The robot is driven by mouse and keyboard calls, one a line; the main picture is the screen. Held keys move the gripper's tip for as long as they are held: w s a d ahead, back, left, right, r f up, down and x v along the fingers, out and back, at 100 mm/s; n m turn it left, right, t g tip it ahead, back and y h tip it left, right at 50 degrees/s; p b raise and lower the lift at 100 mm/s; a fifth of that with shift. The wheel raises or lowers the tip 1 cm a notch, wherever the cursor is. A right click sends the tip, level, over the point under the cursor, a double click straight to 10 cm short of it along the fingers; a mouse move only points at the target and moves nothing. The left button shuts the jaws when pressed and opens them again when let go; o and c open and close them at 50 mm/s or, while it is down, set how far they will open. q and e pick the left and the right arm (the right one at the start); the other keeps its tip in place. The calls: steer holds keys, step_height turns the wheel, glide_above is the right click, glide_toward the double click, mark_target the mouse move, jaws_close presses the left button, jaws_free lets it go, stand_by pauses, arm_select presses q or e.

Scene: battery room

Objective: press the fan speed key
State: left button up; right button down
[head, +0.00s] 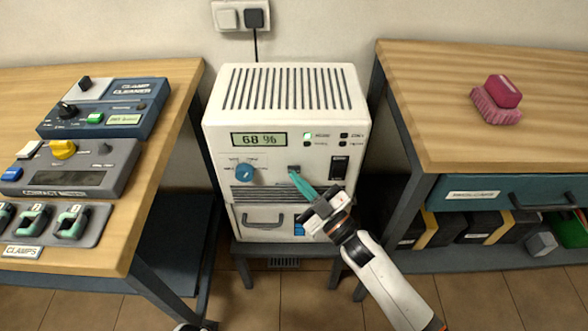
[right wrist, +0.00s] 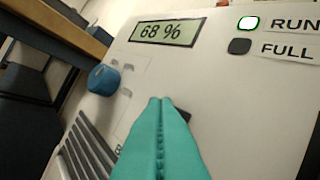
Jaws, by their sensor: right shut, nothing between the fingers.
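The white machine (head: 222,132) stands between two benches, and its display (head: 259,140) reads 68 %. A small dark key (head: 294,168) sits on its front panel, right of a blue knob (head: 246,173). Its label cannot be read. My right gripper (head: 297,178) is shut and empty, its teal fingertips at the panel just below the dark key. In the right wrist view the fingertips (right wrist: 160,102) partly cover the dark key (right wrist: 184,115); whether they touch it I cannot tell. The blue knob (right wrist: 103,80) shows to their left.
The left bench (head: 150,160) holds a clamp cleaner (head: 105,107), a grey device with a yellow knob, and a tray of clamps. The right bench (head: 440,110) holds a pink brush or sponge (head: 497,100). A black switch (head: 339,167) and a drawer (head: 263,217) are on the machine's front.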

arm_select(q)
steer(key=shift+r, duration=0.15)
arm_select(e)
steer(key=shift+w, duration=0.3)
arm_select(q)
steer(key=shift+r, duration=0.1)
arm_select(e)
steer(key=shift+s, duration=0.3)
arm_select(q)
steer(key=f, duration=0.1)
steer(key=s+f, duration=0.1)
steer(key=shift+s+a+f+p, duration=0.1)
steer(key=shift+f+p, duration=0.25)
steer(key=shift+f, duration=0.05)
arm_select(e)
steer(key=shift+s, duration=0.5)
arm_select(q)
steer(key=s+f+p, duration=0.2)
steer(key=s+f, duration=0.1)
steer(key=f, duration=0.1)
steer(key=shift+s+a+f, duration=0.2)
steer(key=shift+s+f, duration=0.1)
steer(key=shift+f, duration=0.1)
arm_select(e)
steer(key=s, duration=0.5)
